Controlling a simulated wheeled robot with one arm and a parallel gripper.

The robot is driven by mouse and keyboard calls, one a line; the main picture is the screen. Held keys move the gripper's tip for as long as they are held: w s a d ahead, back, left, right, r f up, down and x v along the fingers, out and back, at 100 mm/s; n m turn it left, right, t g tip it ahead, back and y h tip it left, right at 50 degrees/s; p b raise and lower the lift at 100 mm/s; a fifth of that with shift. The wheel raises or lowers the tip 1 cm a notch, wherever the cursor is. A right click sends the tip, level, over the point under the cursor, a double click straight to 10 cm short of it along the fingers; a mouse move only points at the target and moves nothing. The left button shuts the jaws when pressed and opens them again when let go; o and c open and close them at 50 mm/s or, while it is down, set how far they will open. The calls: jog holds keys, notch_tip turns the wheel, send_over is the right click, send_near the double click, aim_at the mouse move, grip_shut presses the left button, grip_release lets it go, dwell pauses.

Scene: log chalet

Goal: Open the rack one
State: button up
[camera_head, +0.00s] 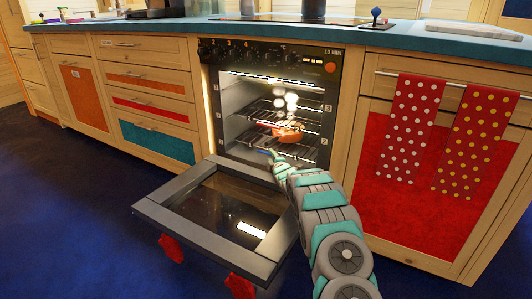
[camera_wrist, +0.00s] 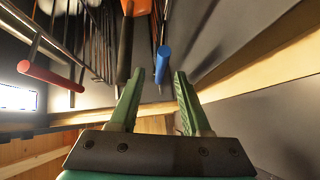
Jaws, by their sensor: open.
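The oven (camera_head: 270,105) stands open, with its door (camera_head: 165,215) folded down and lit wire racks (camera_head: 262,105) inside. An orange pan (camera_head: 288,132) sits on a rack. My gripper (camera_head: 271,154) reaches over the door to the low front of the oven cavity. The wrist view shows its two green fingers (camera_wrist: 158,82) apart, with nothing between them. A blue-ended bar (camera_wrist: 162,65) lies just beyond the fingertips, roughly in line with the gap. A red-ended bar (camera_wrist: 50,76) is at the left, along a rack. A dark handle (camera_wrist: 125,50) with an orange part lies beside the blue one.
Red pegs (camera_head: 172,248) stick out from the door's outer edge. Drawers (camera_head: 150,100) stand left of the oven. A red cabinet door (camera_head: 420,190) with hanging dotted towels (camera_head: 414,125) is to the right. The blue floor (camera_head: 70,220) at left is clear.

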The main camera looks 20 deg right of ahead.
aim_at(268, 154)
jog(key=shift+w+d+f, duration=0.15)
jog(key=shift+w+f, duration=0.05)
jog(key=shift+w, duration=0.75)
jog(key=shift+w+f, duration=0.25)
jog(key=shift+w, duration=1.95)
jog(key=shift+w+f, duration=0.15)
jog(key=shift+w, duration=0.15)
jog(key=shift+w+d, duration=0.15)
jog(key=shift+d, duration=0.15)
grip_shut()
